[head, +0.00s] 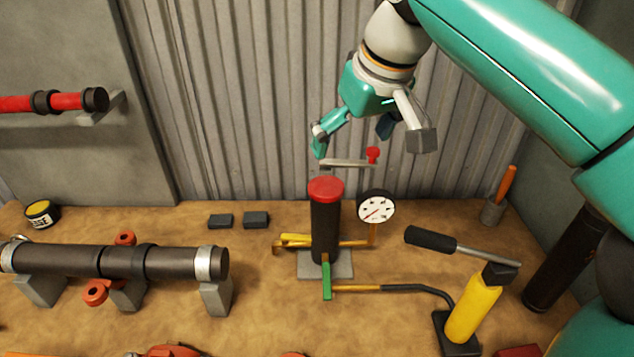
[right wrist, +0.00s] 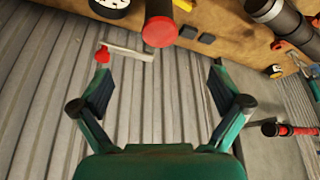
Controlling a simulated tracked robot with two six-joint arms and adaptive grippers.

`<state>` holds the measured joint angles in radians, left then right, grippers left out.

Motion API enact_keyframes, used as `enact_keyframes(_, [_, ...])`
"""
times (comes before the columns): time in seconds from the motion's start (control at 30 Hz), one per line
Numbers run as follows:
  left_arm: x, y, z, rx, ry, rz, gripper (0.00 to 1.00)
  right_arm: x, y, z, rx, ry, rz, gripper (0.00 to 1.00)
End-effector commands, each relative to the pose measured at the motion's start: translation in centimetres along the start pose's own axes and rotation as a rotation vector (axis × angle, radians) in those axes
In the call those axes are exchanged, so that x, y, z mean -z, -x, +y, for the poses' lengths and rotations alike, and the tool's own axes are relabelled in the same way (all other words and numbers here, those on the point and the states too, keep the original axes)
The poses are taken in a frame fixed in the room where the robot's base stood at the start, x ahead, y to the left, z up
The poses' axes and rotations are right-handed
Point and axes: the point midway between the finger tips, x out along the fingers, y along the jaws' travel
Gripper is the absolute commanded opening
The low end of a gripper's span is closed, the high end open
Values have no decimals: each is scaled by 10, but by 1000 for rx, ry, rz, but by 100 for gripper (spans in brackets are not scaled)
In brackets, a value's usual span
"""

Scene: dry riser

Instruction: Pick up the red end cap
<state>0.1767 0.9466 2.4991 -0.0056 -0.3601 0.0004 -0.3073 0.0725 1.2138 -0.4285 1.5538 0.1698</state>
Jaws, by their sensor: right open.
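The red end cap (head: 326,188) sits on top of an upright black pipe (head: 324,230) standing on a grey base plate on the bench. In the right wrist view the cap (right wrist: 160,32) shows as a red disc at the top middle, beyond the fingertips. My right gripper (head: 370,138) is open and empty, above and a little right of the cap, with its fingers apart. Its two fingers (right wrist: 160,80) also show in the right wrist view, with nothing between them but wall behind. My left gripper is not in view.
A grey lever with a red knob (head: 373,154) is just behind the cap. A round gauge (head: 376,208) stands right of the pipe. A yellow hand pump (head: 473,308) is at the front right. A horizontal dark pipe (head: 110,261) rests on supports at left. Corrugated wall stands behind.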

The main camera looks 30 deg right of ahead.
Motion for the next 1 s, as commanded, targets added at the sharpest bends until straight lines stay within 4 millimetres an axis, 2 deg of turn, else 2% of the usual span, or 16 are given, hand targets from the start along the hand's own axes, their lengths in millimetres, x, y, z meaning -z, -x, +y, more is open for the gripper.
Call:
enact_keyframes(0.4, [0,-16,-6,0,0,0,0,2,-88,-4,3,10,-5,99])
enact_keyframes(0.53, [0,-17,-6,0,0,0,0,3,-103,-5,4,12,-5,99])
enact_keyframes(0.77, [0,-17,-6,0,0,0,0,6,-116,-6,6,14,-4,99])
enact_keyframes(1.0, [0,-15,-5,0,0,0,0,13,-149,-5,6,14,-6,99])
